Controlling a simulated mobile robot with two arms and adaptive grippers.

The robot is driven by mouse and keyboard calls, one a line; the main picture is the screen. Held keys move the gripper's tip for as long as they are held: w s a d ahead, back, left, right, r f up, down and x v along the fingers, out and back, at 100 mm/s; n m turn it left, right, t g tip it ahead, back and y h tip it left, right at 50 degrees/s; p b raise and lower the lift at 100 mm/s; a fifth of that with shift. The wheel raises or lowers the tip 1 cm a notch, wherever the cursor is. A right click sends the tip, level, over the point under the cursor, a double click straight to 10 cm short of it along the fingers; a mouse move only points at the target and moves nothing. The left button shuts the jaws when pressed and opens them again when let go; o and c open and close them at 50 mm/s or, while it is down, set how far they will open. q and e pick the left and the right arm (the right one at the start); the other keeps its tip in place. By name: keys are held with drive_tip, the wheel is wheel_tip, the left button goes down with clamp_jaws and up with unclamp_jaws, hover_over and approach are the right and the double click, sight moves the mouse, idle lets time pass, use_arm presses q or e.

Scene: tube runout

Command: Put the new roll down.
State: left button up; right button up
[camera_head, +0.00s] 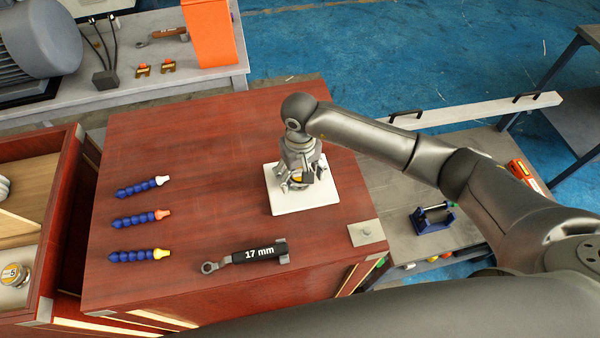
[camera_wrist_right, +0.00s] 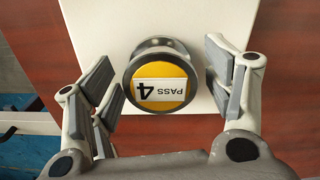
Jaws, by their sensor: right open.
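My right gripper (camera_head: 298,182) is over the plate, pointing down. In the right wrist view its fingers (camera_wrist_right: 158,95) are spread on both sides of the roll, with a gap on each side. In the head view the gripper mostly hides the roll. My left gripper is not in view.
A 17 mm wrench (camera_head: 250,256) and three blue segmented nozzles (camera_head: 135,218) lie on the cabinet top (camera_head: 210,130). A metal plate (camera_head: 367,232) sits at its right corner. An open drawer (camera_head: 40,190) at left holds another round piece (camera_head: 14,275). A blue holder (camera_head: 433,220) stands on the right bench.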

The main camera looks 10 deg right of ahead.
sight(300, 173)
drive_tip(key=shift+r, duration=0.35)
wheel_tip(300, 173, up, 12)
drive_tip(key=b, duration=0.4)
drive_tip(key=shift+f, duration=0.25)
